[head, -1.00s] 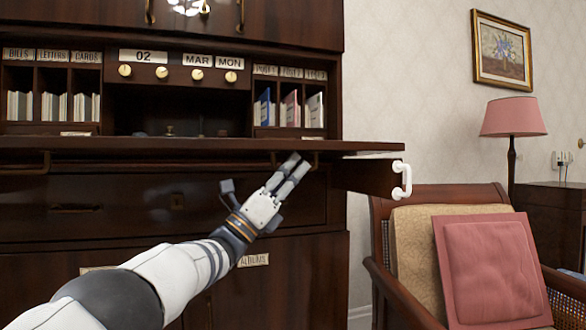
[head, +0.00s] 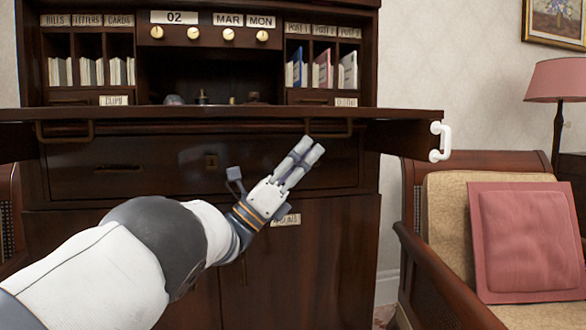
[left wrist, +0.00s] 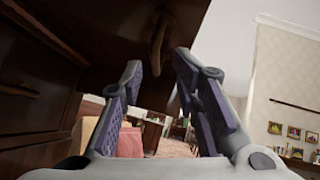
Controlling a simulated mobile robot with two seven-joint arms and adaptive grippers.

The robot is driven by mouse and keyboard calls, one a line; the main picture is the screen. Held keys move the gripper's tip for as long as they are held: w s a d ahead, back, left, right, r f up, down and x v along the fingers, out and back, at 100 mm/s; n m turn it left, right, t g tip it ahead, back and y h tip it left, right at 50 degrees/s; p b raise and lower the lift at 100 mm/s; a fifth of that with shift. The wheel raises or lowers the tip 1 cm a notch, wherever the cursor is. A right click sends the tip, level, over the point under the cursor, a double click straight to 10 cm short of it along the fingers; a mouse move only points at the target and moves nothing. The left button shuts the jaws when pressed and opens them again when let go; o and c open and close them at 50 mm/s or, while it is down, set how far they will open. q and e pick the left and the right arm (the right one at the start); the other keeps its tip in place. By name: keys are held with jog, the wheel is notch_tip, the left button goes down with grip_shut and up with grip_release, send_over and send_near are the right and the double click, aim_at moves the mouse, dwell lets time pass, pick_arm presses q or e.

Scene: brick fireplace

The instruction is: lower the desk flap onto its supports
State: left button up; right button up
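The dark wood desk flap (head: 220,115) lies about level across the desk front in the head view. Bar handles (head: 330,133) hang below its front edge. My left gripper (head: 308,150) is below the flap, close under the right bar handle. In the left wrist view its fingers (left wrist: 155,85) are apart and empty, with the handle (left wrist: 160,42) beyond. My right gripper is not in view.
Pigeonholes with papers (head: 90,70) and several knobs (head: 210,34) stand above the flap. Drawers (head: 130,172) and cabinet doors are behind my left arm. A cane-backed armchair (head: 480,165) with a pink cushion (head: 530,240) stands close at the right. A pink lamp (head: 560,82) is behind it.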

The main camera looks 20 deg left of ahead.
pick_arm(q)
jog(key=v, duration=0.5)
jog(key=shift+w, duration=0.15)
dwell(0.8)
